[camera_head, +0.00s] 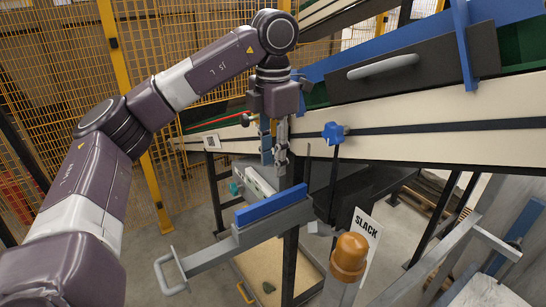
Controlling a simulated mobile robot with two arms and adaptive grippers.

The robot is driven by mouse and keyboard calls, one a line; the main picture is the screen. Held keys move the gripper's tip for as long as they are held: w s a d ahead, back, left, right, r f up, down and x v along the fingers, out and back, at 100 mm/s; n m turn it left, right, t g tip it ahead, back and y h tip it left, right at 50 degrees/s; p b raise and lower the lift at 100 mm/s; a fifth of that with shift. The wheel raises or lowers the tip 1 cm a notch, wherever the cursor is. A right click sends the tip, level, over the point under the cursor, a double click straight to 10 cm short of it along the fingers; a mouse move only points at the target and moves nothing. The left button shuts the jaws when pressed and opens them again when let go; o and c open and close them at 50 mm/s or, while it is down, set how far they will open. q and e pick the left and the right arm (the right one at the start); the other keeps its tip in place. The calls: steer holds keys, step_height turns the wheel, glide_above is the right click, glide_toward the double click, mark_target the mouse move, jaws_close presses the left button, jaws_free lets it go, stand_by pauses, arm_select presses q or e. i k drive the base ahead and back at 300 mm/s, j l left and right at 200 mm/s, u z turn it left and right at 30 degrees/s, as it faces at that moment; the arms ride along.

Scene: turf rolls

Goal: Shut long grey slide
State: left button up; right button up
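A long grey slide (237,241) runs from a grey loop handle (172,274) at lower left up to the right, in the middle of the head view. A blue bar (272,205) lies along its upper side. The handle end sticks out to the left, clear of the dark frame. My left gripper (274,156) points down above and beyond the blue bar, apart from the handle. Its fingers overlap the machine parts behind them, so I cannot tell whether they are open or shut. My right gripper is not in view.
An orange beacon lamp (350,255) and a white SLACK sign (367,232) stand right of the slide. A pale conveyor side with a black stripe (425,125) crosses the upper right. Yellow mesh fencing (60,60) closes the back. Open floor (140,250) lies left of the handle.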

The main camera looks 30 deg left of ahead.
mark_target(190, 266)
steer(key=k, duration=1.5)
